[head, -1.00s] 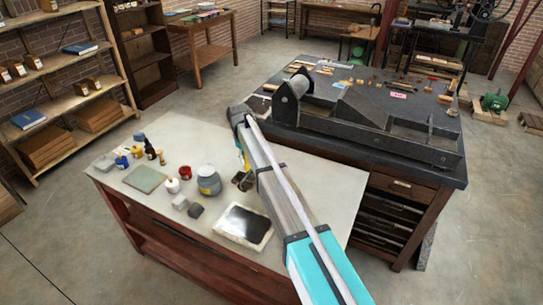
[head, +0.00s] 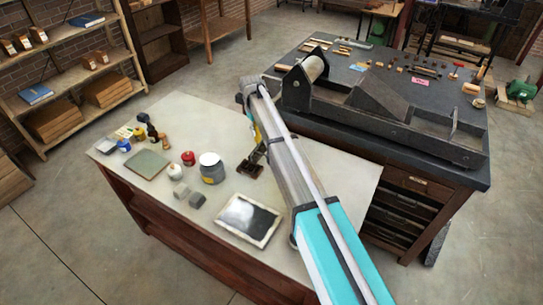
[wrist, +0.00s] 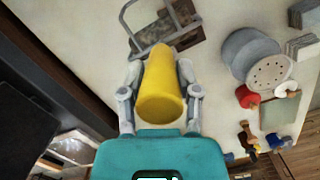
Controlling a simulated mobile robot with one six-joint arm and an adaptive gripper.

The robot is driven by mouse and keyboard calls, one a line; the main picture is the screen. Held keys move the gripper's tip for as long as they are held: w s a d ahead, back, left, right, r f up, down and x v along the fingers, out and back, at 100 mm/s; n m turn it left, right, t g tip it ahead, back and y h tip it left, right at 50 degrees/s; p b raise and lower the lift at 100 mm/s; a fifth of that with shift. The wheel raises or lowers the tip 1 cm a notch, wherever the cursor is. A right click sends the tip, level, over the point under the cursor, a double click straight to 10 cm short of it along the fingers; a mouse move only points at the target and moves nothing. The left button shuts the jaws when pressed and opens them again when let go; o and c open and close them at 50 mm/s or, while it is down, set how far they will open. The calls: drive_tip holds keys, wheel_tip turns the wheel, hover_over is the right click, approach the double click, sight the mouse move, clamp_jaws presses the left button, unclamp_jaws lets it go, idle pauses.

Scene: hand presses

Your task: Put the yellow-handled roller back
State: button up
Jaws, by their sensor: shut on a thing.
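The yellow-handled roller (wrist: 165,88) is in my gripper (wrist: 159,92) in the wrist view. The fingers close around the sides of its yellow handle. Its grey metal frame (wrist: 128,18) points away from me, over the pale table. A dark part lies at the frame's far end; I cannot tell whether it touches the table. In the head view my arm covers most of the gripper, and only a sliver of the yellow handle (head: 257,133) shows left of the arm. The roller's dark end (head: 250,170) shows just below it.
A large dark press (head: 385,110) stands behind on the right.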

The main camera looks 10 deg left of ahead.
drive_tip(key=shift+d, duration=0.1)
idle(0.3)
drive_tip(key=s+d+n, duration=0.3)
drive_tip(key=s+n, duration=0.3)
drive_tip(key=n, duration=0.2)
drive_tip(key=s+d+f+n+b, duration=0.1)
drive_tip(key=s+d+n, duration=0.2)
drive_tip(key=s+n, duration=0.4)
drive_tip(key=shift+d+f+n+y, duration=0.2)
drive_tip(key=shift+d+n+y, duration=0.2)
drive_tip(key=shift+n, duration=0.9)
drive_tip(key=shift+f+b, duration=0.25)
drive_tip(key=shift+b, duration=0.2)
drive_tip(key=shift+f+b, duration=2.45)
drive_tip(key=shift+b, duration=0.05)
drive_tip(key=shift+f, duration=0.25)
